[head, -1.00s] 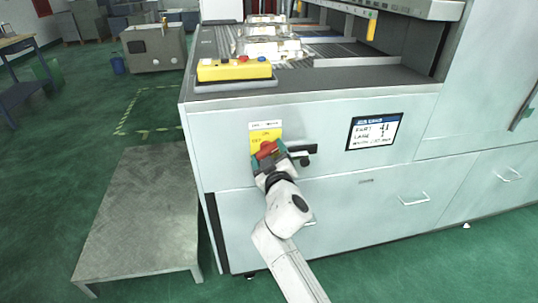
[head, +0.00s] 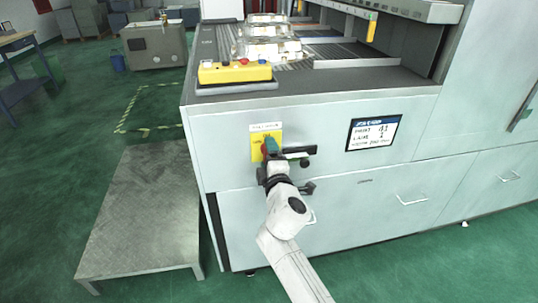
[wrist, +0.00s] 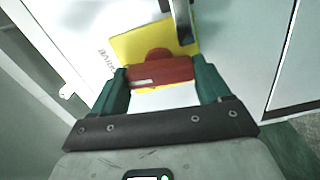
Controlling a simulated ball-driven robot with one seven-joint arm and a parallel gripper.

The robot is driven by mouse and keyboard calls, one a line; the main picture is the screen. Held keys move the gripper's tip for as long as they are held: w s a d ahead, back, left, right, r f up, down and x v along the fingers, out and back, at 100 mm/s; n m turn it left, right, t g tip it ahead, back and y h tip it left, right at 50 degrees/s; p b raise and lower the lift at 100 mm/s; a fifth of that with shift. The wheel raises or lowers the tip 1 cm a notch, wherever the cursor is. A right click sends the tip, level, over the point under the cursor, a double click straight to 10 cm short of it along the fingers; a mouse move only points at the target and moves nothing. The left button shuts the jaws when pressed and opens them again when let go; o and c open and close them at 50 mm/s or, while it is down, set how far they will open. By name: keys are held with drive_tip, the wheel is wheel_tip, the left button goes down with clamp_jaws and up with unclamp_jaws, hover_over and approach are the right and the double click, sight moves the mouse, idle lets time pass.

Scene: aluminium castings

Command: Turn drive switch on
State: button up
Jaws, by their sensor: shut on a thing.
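The drive switch is a red rotary handle (wrist: 160,72) on a yellow plate (head: 257,138) on the pale front of the machine. In the wrist view the handle lies crosswise between my two green fingertips, and the yellow plate (wrist: 125,46) shows behind it. My gripper (head: 268,149) is shut on the red handle. In the head view my gripper is seen nearly edge-on and covers most of the handle, so its exact angle on the plate is hard to read.
A dark bar handle (head: 299,152) sits just right of the switch. A display panel (head: 374,133) is farther right. A yellow button box (head: 235,73) stands on the machine top above. A low metal platform (head: 145,215) stands on the floor at the left.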

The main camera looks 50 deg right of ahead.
drive_tip(key=shift+a+n, duration=0.1)
drive_tip(key=shift+n, duration=0.5)
drive_tip(key=o, duration=1)
drive_tip(key=v, duration=1)
drive_tip(key=shift+s+a+b, duration=0.25)
drive_tip(key=shift+s+b, duration=0.05)
